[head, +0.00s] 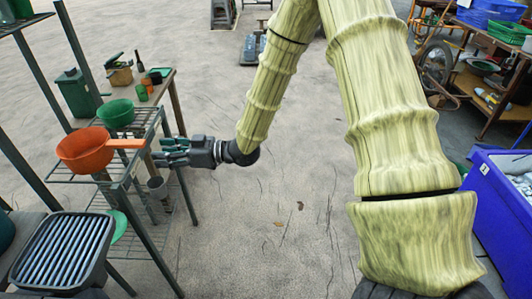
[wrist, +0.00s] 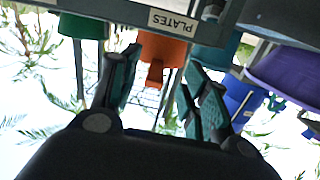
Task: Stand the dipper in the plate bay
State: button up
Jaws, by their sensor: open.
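The orange dipper (head: 85,150), a round bowl with a straight handle pointing right, is on the metal shelf rack at left in the head view. In the wrist view the dipper (wrist: 165,48) shows beyond the fingers, its handle toward me. My gripper (head: 167,153) is open, beside the rack and just below and right of the handle's end. A PLATES label (wrist: 173,21) is on a grey rail at the top. The bay itself cannot be made out clearly.
A green bowl (head: 117,113) stands behind the dipper. A black ribbed tray (head: 62,252) is at the front left. A grey bucket (head: 158,187) is low in the rack. A small table (head: 150,97) stands behind. The floor (head: 260,225) beside the rack is clear. A blue crate (head: 495,205) is at right.

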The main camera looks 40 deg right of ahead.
jog(key=s+d+f+m+g+h, duration=0.15)
jog(key=s+f+m+h, duration=0.35)
jog(key=f, duration=0.8)
jog(key=s+f+m+g+h, duration=0.1)
jog(key=s+f+g+h, duration=0.1)
jog(key=s+f, duration=0.85)
jog(key=s+d+f+m+g+h, duration=0.2)
jog(key=s+f, duration=0.5)
jog(key=s, duration=0.6)
jog(key=s+d+f+m+g+h, duration=0.2)
jog(key=s+d+f+g+h, duration=0.2)
jog(key=s+f, duration=0.4)
jog(key=s+g, duration=0.1)
jog(key=s, duration=0.3)
jog(key=shift+s+f, duration=0.25)
jog(key=shift+s, duration=0.1)
